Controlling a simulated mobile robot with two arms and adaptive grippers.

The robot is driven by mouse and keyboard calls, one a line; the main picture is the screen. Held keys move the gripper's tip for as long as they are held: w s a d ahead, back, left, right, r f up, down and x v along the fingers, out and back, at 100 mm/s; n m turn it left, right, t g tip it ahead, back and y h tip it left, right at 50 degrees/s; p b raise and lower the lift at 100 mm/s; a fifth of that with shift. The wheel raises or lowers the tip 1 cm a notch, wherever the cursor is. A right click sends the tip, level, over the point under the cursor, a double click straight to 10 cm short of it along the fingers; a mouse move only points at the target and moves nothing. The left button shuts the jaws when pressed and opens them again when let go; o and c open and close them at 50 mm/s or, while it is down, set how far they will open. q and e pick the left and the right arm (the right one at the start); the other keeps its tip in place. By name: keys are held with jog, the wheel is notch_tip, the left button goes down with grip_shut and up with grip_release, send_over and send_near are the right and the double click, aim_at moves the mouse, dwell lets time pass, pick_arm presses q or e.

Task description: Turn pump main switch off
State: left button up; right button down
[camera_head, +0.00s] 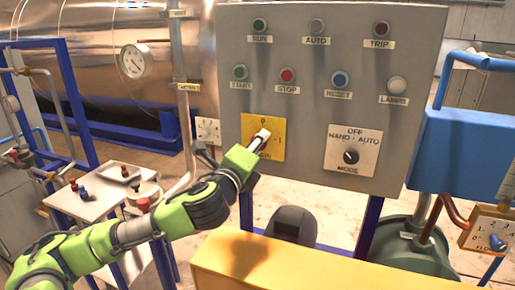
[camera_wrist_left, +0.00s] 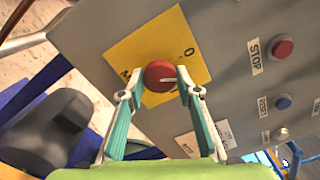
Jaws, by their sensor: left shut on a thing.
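The pump main switch is a round red knob (camera_wrist_left: 159,76) with a white mark on a yellow plate (camera_head: 275,126) on the grey panel. The plate also shows in the left wrist view (camera_wrist_left: 135,45), with an "O" near its right edge. The knob's white mark points roughly right in that view, below the "O". My left gripper (camera_head: 262,137) is at the plate. In the wrist view its fingers (camera_wrist_left: 161,88) are on both sides of the knob, shut on it. In the head view the gripper hides the knob. My right gripper is not in view.
The panel (camera_head: 330,105) also has a stop button (camera_head: 287,75), a start button (camera_head: 240,72), several lamps and a mode knob (camera_head: 351,157) right of the plate. A yellow surface (camera_head: 320,265) lies below in front. A white side table (camera_head: 95,195) stands left.

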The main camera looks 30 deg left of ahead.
pick_arm(q)
jog(key=n, duration=0.5)
jog(key=shift+n, duration=0.3)
dwell(0.4)
jog(key=o, duration=1.1)
